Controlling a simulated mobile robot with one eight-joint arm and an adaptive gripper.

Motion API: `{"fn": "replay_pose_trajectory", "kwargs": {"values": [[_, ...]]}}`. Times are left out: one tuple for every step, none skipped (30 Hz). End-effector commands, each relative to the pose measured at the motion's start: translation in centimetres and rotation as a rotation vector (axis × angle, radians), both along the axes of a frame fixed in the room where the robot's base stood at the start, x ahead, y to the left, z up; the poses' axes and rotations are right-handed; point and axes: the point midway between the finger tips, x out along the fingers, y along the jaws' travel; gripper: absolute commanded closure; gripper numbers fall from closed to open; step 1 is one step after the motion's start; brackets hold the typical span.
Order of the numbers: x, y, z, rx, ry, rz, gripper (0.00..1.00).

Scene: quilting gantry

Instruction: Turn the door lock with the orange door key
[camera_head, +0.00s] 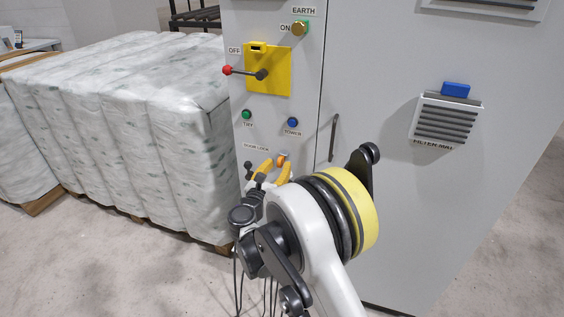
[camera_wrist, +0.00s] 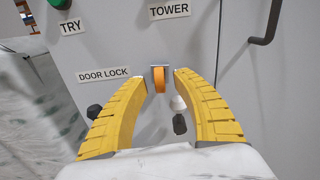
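The orange door key (camera_wrist: 159,83) sits in a pale metal lock plate on the grey cabinet, beside the DOOR LOCK label (camera_wrist: 103,75). My gripper (camera_wrist: 158,77) is open, its two yellow fingers to the left and right of the key. The key shows between the fingertips with a gap on each side, and no contact is visible. In the head view the key (camera_head: 282,158) shows just above the yellow fingers of my gripper (camera_head: 275,168). My arm hides the panel below.
A red-knobbed handle (camera_head: 228,70) on a yellow plate (camera_head: 282,82) is higher on the cabinet (camera_head: 385,50). TRY (camera_head: 247,114) and TOWER (camera_head: 292,122) buttons are above the lock. A dark door handle (camera_wrist: 266,25) is to the right. Wrapped bales (camera_head: 130,95) stand left.

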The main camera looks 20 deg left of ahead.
Motion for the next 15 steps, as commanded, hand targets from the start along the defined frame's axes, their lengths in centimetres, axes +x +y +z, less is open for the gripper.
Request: {"fn": "replay_pose_trajectory", "kwargs": {"values": [[0.0, 0.0, 0.0, 0.000, 0.000, 0.000, 0.66], [0.0, 0.0, 0.0, 0.001, 0.000, 0.000, 0.66], [0.0, 0.0, 0.0, 0.001, 0.000, 0.000, 0.66], [0.0, 0.0, 0.0, 0.001, 0.000, 0.000, 0.66], [0.0, 0.0, 0.0, 0.001, 0.000, 0.000, 0.66], [-0.1, 0.0, 0.0, 0.001, 0.000, 0.000, 0.66], [-0.3, 0.1, 0.0, 0.001, 0.000, 0.001, 0.66], [-0.5, 0.1, 0.0, 0.001, 0.000, 0.001, 0.66], [-0.9, 0.2, 0.0, 0.001, 0.000, 0.002, 0.66], [-1.4, 0.3, 0.0, 0.001, 0.000, 0.003, 0.66], [-1.9, 0.3, 0.0, 0.001, 0.000, 0.004, 0.66], [-2.6, 0.3, 0.0, 0.001, 0.000, 0.003, 0.66], [-3.3, 0.4, 0.0, 0.001, 0.000, 0.003, 0.66], [-4.0, 0.5, 0.0, 0.001, 0.000, 0.005, 0.66], [-4.9, 0.5, 0.0, 0.001, 0.000, 0.004, 0.66]]}}
